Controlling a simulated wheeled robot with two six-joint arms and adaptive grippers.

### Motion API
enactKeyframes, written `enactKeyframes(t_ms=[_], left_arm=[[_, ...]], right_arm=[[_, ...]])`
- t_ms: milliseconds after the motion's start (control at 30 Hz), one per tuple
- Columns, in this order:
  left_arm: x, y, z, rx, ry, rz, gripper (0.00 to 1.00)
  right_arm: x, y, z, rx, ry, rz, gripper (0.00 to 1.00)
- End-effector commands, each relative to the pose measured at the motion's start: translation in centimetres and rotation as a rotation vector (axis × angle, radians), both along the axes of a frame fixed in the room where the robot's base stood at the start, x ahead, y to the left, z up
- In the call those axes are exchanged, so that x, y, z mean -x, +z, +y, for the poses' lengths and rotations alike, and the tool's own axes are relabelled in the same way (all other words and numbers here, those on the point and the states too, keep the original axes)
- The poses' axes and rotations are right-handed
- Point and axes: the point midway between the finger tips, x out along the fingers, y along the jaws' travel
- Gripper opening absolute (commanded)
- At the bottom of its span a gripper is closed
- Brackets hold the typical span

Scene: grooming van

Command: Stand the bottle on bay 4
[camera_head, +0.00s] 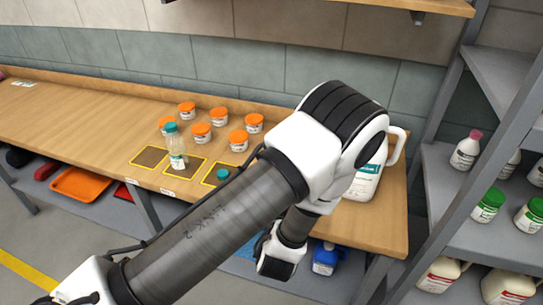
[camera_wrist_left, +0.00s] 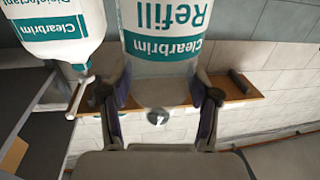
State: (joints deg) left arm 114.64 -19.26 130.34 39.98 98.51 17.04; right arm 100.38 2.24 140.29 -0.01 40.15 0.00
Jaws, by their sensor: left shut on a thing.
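In the left wrist view my left gripper (camera_wrist_left: 162,92) is shut on a clear bottle (camera_wrist_left: 165,65) with a teal-and-white "Clearbrim Refill" label, whose lettering shows upside down. In the head view my arm hides the gripper's fingers and most or all of the held bottle. A teal cap (camera_head: 222,173) shows just past the arm; I cannot tell whether it belongs to the held bottle. Yellow-framed bays line the bench front: a left one (camera_head: 150,157), a middle one (camera_head: 197,169) and a right one (camera_head: 210,180) partly behind my arm. Bay numbers are unreadable.
A similar clear bottle (camera_head: 174,142) stands upright at the middle bay. Several orange-lidded jars (camera_head: 202,131) stand behind. Grey shelves (camera_head: 440,190) bound the right side.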

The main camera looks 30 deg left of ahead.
Motion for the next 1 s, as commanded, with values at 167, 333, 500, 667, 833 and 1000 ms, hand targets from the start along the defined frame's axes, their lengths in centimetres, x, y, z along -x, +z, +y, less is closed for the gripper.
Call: enactKeyframes(t_ms=[167, 333, 500, 667, 833, 1000], left_arm=[[-1.3, -0.5, 2.7, 0.004, 0.021, -0.005, 0.22], [-4.3, -0.7, 7.1, 0.005, 0.023, -0.005, 0.22], [-7.3, -1.1, 11.2, 0.002, 0.017, -0.004, 0.22], [-8.8, -1.6, 13.1, -0.002, 0.011, -0.004, 0.22], [-8.9, -4.7, 13.2, -0.002, 0.009, 0.000, 0.22], [-8.9, -5.0, 13.2, -0.002, 0.009, -0.002, 0.22]], right_arm=[[0.2, -1.3, 0.0, 0.000, -0.002, 0.004, 0.40], [0.2, -1.3, 0.0, 0.000, -0.002, 0.005, 0.40], [0.2, -0.7, 0.0, 0.000, -0.001, 0.004, 0.40], [0.2, -0.7, 0.0, 0.000, -0.001, 0.004, 0.40], [0.2, -2.9, 0.0, 0.000, -0.001, 0.004, 0.40], [0.2, -2.9, 0.0, 0.000, -0.001, 0.005, 0.40]])
